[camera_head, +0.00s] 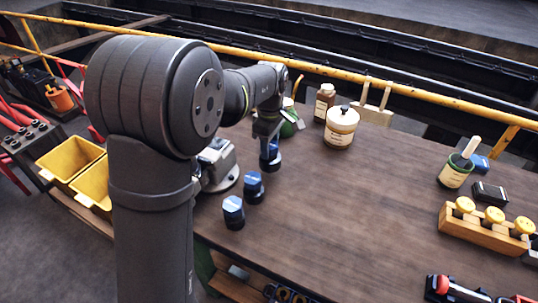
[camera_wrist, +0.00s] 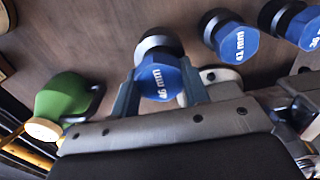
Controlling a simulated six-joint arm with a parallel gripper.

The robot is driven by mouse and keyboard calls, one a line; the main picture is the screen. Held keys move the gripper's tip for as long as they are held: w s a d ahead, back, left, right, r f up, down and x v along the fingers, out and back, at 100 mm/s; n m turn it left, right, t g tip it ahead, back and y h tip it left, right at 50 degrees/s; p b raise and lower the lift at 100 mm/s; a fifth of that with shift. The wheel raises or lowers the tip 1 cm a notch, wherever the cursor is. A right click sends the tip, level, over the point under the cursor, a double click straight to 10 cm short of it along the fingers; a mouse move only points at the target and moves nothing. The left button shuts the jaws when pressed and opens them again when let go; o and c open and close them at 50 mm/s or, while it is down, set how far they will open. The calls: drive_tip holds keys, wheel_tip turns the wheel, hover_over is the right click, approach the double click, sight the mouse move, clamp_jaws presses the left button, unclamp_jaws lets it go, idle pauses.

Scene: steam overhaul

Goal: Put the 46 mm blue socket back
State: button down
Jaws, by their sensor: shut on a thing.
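The blue socket marked 46 mm (camera_wrist: 160,80) is between the two fingers of my gripper (camera_wrist: 158,72) in the wrist view. The gripper is shut on its blue hexagonal body, with its dark round end showing beyond. In the head view the socket (camera_head: 270,160) shows under my gripper (camera_head: 269,148), at the left part of the workbench. I cannot tell whether it touches the bench top.
The blue 41 mm socket (camera_wrist: 236,42) and another blue socket (camera_wrist: 308,28) stand in a row beside it. The bench middle (camera_head: 340,210) is clear.

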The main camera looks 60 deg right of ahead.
drive_tip(key=shift+w+f, duration=0.25)
drive_tip(key=shift+f, duration=1.8)
drive_tip(key=shift+f, duration=0.1)
drive_tip(key=c, duration=0.8)
unclamp_jaws()
drive_tip(key=shift+f, duration=0.1)
wheel_tip(320, 180, up, 12)
drive_tip(key=shift+r, duration=0.2)
drive_tip(key=shift+f, duration=0.1)
